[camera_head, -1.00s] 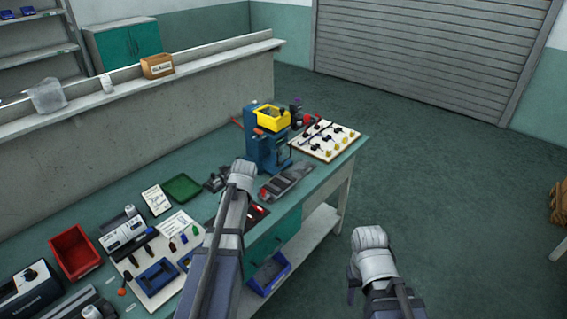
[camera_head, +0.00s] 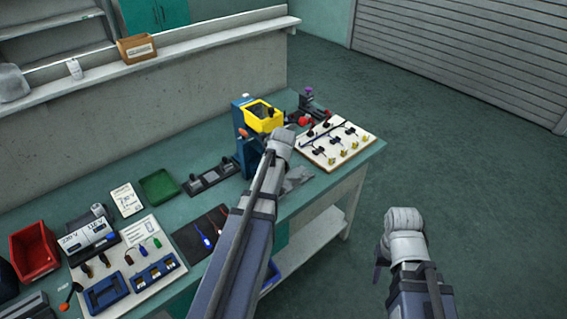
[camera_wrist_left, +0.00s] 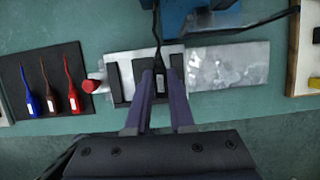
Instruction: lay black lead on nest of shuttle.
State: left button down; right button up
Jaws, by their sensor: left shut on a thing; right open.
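The shuttle (camera_wrist_left: 228,70) is a grey metal slide on the bench in front of the blue press (camera_head: 243,150). Its black nest (camera_wrist_left: 117,82) is toward the left end, beside a red knob (camera_wrist_left: 92,86). My left gripper (camera_wrist_left: 161,80) is over the nest, shut on the black lead (camera_wrist_left: 157,35), whose cord runs up toward the press. I cannot tell whether the lead touches the nest. In the head view my left wrist hides the lead, and part of the shuttle (camera_head: 297,180) shows. My right gripper (camera_head: 381,262) is open and empty, out over the floor.
A cream board (camera_head: 338,146) with several leads and yellow parts lies right of the shuttle. A yellow bin (camera_head: 263,117) sits on the press.

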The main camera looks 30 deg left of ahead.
pick_arm(q)
jog(key=shift+w+d+r, duration=0.15)
jog(key=shift+w+r, duration=0.05)
jog(key=shift+r, duration=0.1)
jog(key=p+v, duration=0.3)
jog(key=shift+r+p, duration=0.2)
jog(key=shift+p, duration=0.15)
jog(key=shift+f+b, duration=2.9)
jog(key=shift+f+b, duration=0.55)
jog(key=shift+s+d+f, duration=0.1)
jog(key=shift+s, duration=0.1)
jog(key=c, duration=1.1)
grip_release()
jog(key=shift+w+r+p, duration=0.15)
jog(key=shift+r+p, duration=0.5)
jog(key=shift+r, duration=0.05)
notch_tip(320, 180, up, 6)
jog(key=p, duration=0.6)
jog(key=shift+r, duration=0.1)
